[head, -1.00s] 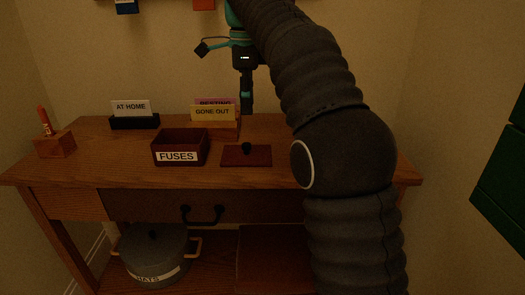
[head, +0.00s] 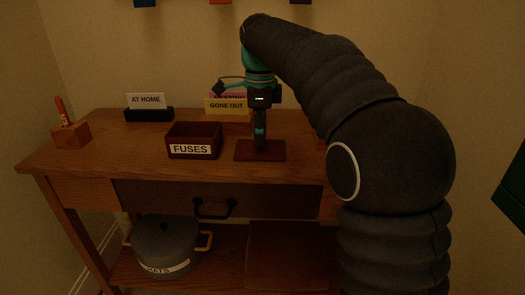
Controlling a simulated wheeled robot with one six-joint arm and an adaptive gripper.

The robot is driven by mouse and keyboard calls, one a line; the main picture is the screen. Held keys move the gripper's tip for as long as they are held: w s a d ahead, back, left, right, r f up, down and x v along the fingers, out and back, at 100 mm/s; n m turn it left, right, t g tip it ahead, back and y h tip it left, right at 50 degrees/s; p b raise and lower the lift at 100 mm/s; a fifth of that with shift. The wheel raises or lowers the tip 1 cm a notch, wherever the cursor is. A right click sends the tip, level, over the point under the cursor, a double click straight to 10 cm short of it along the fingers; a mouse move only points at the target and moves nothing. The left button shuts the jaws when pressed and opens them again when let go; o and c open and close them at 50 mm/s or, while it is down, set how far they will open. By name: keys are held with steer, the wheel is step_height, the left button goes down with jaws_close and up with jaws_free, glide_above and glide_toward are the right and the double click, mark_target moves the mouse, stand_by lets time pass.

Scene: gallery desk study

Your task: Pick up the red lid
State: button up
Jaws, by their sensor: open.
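The red lid (head: 244,154) is a flat dark red rectangle lying on the desk top, just right of the open dark red box labelled FUSES (head: 194,141). Its dark knob is hidden now behind my gripper. My gripper (head: 260,146) points straight down over the middle of the lid, with its fingertips at about the knob's place. It is open. I cannot tell whether the fingers touch the knob or the lid.
The wooden desk (head: 110,150) carries an AT HOME card holder (head: 149,113), a GONE OUT card holder (head: 227,106) behind my gripper, and a wooden block (head: 71,135) with a red stick at the left. A grey pot (head: 165,247) stands on the shelf below.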

steer(key=shift+f+b, duration=0.35)
steer(key=shift+f, duration=0.55)
jaws_close()
steer(key=shift+r, duration=0.15)
step_height(320, 180, up, 4)
steer(key=shift+w+p, duration=0.1)
steer(key=shift+p, duration=0.55)
steer(key=s+d+r, duration=0.4)
steer(key=d+r, duration=0.2)
steer(key=d, duration=0.4)
steer(key=shift+d+r, duration=0.4)
